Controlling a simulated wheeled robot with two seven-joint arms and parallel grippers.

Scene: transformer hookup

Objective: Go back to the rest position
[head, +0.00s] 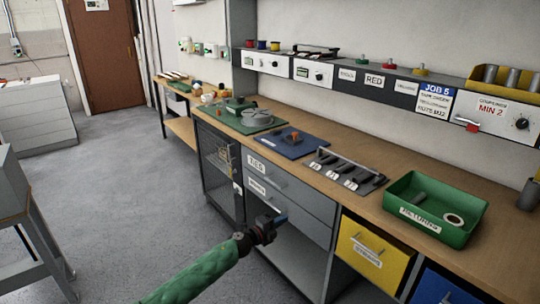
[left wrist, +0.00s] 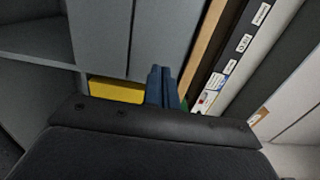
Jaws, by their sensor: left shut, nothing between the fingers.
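My left gripper (head: 280,219) reaches in from the bottom of the head view on its green-sleeved arm. It is in front of the grey drawers below the workbench (head: 305,148), apart from the bench top in the picture. In the left wrist view its dark blue fingers (left wrist: 162,82) are together, with nothing between them. My right gripper is in neither view.
On the bench are a green mat (head: 224,118), a blue mat (head: 312,147), a dark rack (head: 343,172) and a green RETURNS tray (head: 398,212). A yellow drawer (head: 356,256) is below. Grey floor (head: 100,190) is open at left, beside a grey stand (head: 30,225).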

